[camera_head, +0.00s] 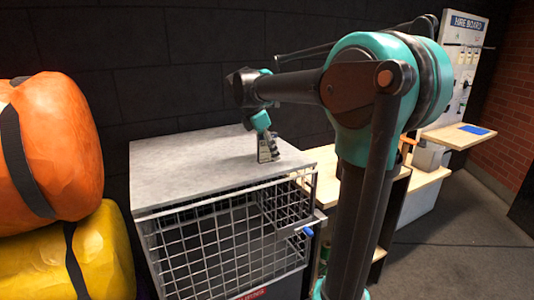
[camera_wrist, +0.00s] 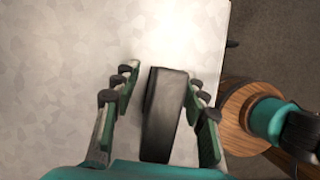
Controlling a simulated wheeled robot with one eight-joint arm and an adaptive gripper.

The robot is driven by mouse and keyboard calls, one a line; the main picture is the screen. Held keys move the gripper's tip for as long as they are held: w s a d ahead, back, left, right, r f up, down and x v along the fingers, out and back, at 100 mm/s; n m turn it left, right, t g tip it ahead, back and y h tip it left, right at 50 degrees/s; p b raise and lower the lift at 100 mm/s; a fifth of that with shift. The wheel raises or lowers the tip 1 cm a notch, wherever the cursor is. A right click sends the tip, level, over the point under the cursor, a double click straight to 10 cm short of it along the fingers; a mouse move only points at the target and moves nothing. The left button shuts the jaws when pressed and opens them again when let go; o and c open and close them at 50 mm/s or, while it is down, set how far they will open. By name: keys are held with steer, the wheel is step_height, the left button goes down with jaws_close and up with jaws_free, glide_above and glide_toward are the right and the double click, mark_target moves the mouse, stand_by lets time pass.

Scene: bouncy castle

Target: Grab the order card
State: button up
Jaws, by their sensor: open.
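My gripper (camera_head: 269,146) is low over the grey top of a wire cage (camera_head: 190,165), near its right part. In the wrist view my gripper (camera_wrist: 162,82) is open, with one finger on each side of a dark, narrow, block-like thing (camera_wrist: 164,115). Small gaps show between the fingers and this thing. I cannot tell whether it is the order card. In the head view it is small and partly hidden by the fingers. A flat blue thing (camera_head: 474,130) lies on a wooden shelf at the far right; I cannot tell what it is.
The cage top is otherwise clear. Orange (camera_head: 60,140) and yellow (camera_head: 95,255) bulky rolls are stacked left of the cage. Pale wooden shelving (camera_head: 425,180) stands to its right. A hire board (camera_head: 465,55) is on the back right. A dark wall runs behind.

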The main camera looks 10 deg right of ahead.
jaws_close()
steer(key=shift+r, duration=0.15)
